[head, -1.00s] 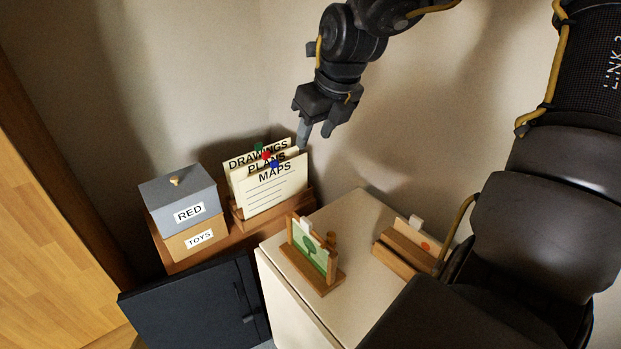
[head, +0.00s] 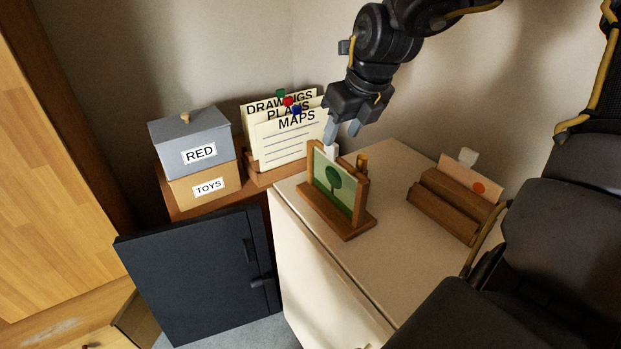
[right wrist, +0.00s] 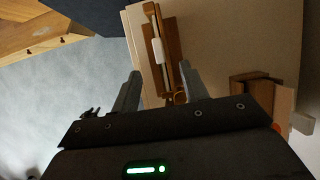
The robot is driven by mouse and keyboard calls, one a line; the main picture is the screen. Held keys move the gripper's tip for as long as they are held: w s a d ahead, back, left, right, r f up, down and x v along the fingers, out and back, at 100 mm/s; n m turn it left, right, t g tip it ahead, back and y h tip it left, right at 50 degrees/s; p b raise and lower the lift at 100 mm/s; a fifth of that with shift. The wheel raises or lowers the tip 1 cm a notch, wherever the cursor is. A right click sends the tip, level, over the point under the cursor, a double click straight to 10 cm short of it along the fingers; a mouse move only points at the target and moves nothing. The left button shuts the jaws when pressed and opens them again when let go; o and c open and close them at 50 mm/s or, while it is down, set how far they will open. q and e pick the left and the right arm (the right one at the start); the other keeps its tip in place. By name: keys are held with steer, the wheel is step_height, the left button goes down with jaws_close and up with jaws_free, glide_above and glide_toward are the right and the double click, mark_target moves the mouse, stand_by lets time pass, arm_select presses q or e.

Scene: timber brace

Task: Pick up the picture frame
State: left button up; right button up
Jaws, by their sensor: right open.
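The picture frame (head: 335,184) has a green picture of a tree. It stands upright in a wooden stand (head: 345,225) on the pale cabinet top, with a white tab at its upper edge. My right gripper (head: 342,134) is open and empty, just above and behind the frame's top. In the right wrist view the frame (right wrist: 170,50) and its white tab (right wrist: 157,50) are seen from above, beyond and between the two open fingers (right wrist: 160,84). I cannot tell how far the fingertips are from the tab. My left gripper is not in view.
A wooden holder (head: 450,205) with an orange-dotted card stands to the right on the cabinet top (head: 395,255). Labelled folders (head: 290,140) and a grey box (head: 190,140) on a tan box (head: 205,187) stand at the left. A dark door (head: 195,270) hangs open below.

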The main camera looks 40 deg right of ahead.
mark_target(337, 146)
steer(key=x, duration=0.5)
steer(key=shift+f, duration=0.3)
steer(key=x, duration=0.4)
steer(key=shift+w+d+f, duration=0.1)
steer(key=shift+w+d, duration=0.15)
steer(key=shift+w, duration=0.15)
steer(key=shift+f, duration=0.1)
steer(key=shift+f+b, duration=0.25)
steer(key=shift+b, duration=0.35)
jaws_close()
stand_by(1.0)
